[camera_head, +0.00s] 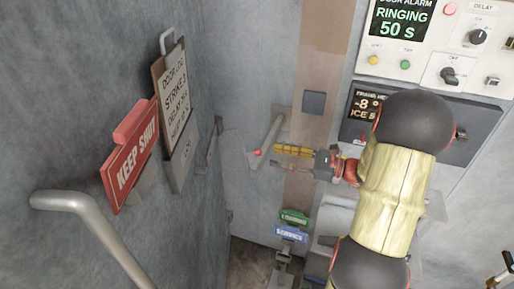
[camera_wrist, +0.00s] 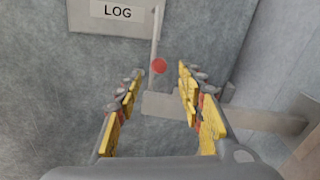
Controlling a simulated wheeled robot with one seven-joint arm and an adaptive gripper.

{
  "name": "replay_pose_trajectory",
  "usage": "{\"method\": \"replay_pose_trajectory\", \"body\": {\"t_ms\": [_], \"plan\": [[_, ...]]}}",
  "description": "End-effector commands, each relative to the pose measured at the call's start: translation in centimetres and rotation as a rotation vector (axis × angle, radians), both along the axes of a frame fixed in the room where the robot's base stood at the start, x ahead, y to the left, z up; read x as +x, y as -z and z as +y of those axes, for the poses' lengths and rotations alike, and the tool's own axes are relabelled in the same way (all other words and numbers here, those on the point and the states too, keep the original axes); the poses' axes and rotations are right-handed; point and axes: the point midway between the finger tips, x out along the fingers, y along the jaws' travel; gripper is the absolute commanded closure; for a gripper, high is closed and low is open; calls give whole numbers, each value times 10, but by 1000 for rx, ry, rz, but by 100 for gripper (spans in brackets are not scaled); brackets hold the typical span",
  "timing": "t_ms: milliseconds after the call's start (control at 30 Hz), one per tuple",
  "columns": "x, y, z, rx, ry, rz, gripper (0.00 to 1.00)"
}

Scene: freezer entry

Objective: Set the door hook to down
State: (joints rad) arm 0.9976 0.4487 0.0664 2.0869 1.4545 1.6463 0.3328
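A grey metal bar (camera_head: 270,133) with a red tip (camera_head: 257,152), which looks like the door hook, is at the corner by the door. In the head view it slants, red tip at the lower left. In the wrist view the red tip (camera_wrist: 159,66) shows beyond and between my fingertips, with a thin grey bar (camera_wrist: 156,28) running up from it. My gripper (camera_head: 279,157) is open and empty, just right of the red tip. Its two yellow fingers are spread apart in the wrist view (camera_wrist: 161,76). I cannot tell whether they touch the bar.
A red KEEP SHUT sign (camera_head: 133,168), a door log board (camera_head: 174,95) and a grey handle (camera_head: 75,203) are on the left wall. An alarm panel (camera_head: 435,45) is at the upper right. Green (camera_head: 294,216) and blue (camera_head: 290,234) tags hang below my gripper.

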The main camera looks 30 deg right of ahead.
Motion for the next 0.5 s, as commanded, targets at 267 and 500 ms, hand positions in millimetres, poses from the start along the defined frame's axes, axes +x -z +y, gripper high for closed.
{"method": "replay_pose_trajectory", "body": {"t_ms": [267, 500], "plan": [[26, 0, 25, 2, -7, 7, 62], [50, 1, 46, 3, -5, 8, 62]]}}
